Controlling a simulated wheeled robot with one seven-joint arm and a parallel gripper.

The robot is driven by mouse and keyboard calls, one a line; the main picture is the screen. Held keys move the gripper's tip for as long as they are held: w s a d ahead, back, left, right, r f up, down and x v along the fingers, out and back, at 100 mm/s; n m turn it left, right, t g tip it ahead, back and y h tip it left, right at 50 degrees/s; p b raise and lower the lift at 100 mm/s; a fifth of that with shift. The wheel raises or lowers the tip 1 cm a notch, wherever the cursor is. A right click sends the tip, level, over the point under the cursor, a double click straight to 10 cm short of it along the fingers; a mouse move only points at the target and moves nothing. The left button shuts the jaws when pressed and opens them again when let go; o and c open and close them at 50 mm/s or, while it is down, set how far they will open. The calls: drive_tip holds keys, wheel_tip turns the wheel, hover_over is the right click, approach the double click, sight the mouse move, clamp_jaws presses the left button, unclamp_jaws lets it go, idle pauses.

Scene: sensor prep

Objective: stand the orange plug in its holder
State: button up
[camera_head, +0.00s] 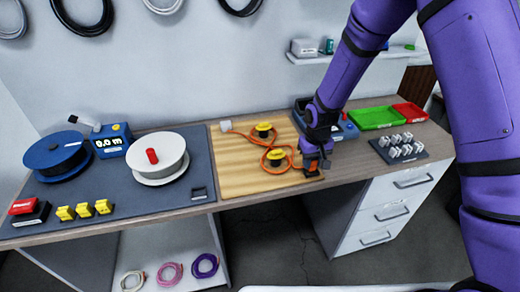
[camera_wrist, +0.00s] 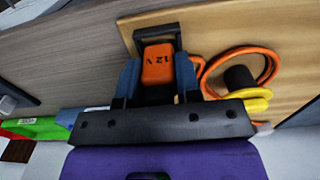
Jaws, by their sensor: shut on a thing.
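The orange plug (camera_wrist: 158,66), marked "12 V", is between the fingers of my gripper (camera_wrist: 158,82), which is shut on it. In the head view my gripper (camera_head: 312,166) is at the front right corner of the wooden board. A black frame (camera_wrist: 152,32), apparently the holder, is right at the plug's far end in the wrist view. I cannot tell whether the plug is seated in it. The orange cable (camera_head: 247,136) runs from a pale block (camera_head: 226,126) past two yellow posts (camera_head: 263,130) (camera_head: 277,158) towards the plug.
The wooden board (camera_head: 235,180) lies on the bench. Left are a grey mat (camera_head: 120,208), a white reel (camera_head: 158,158) and a blue reel (camera_head: 60,157). Right are a green tray (camera_head: 377,118), a red tray (camera_head: 410,113) and a dark rack of grey parts (camera_head: 398,148). A shelf (camera_head: 345,58) hangs behind.

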drive_tip(key=shift+f, duration=0.7)
idle(0.4)
drive_tip(key=o, duration=1)
drive_tip(key=shift+r, duration=4)
